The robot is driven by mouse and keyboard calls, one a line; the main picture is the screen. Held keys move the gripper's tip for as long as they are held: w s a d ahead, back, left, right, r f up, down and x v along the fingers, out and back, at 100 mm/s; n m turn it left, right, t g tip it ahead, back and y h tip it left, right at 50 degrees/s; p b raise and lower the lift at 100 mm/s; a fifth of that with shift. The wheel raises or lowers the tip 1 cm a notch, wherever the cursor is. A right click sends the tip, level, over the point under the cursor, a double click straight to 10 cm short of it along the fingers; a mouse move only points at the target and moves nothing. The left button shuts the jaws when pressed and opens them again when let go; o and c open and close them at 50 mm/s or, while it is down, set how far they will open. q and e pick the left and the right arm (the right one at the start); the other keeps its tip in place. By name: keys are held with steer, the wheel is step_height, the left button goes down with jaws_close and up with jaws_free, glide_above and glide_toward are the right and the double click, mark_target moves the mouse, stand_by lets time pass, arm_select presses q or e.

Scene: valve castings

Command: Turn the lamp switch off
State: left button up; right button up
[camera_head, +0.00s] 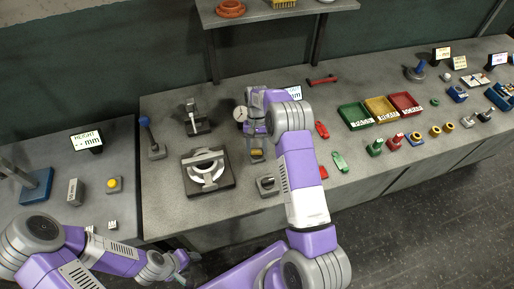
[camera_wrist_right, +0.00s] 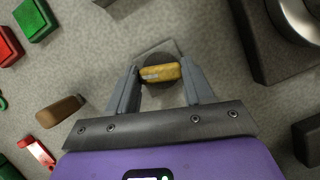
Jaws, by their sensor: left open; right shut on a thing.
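A yellow knob (camera_wrist_right: 160,72) sits on a dark round base on a square plate in the right wrist view; I take it as the lamp switch. In the head view the yellow knob (camera_head: 257,153) shows just below the fingers. My right gripper (camera_head: 257,147) points down at it. In the wrist view the two grey fingers of the right gripper (camera_wrist_right: 163,82) are on either side of the knob and shut on it. My left gripper (camera_head: 184,262) is open and empty at the bottom, in front of the bench. No lamp can be made out.
Left of the right gripper is a dark fixture (camera_head: 222,187) with a ring casting. A small grey block with a knob (camera_head: 267,186) stands nearer me. A brown handle (camera_wrist_right: 60,111) lies close by.

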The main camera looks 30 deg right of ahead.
steer(key=shift+w+a+n+h, duration=0.1)
steer(key=shift+n+h, duration=0.5)
steer(key=shift+n, duration=1)
steer(key=o, duration=1)
steer(key=shift+o, duration=0.2)
steer(key=v, duration=0.7)
steer(key=shift+w+r, duration=0.2)
steer(key=shift+r, duration=0.05)
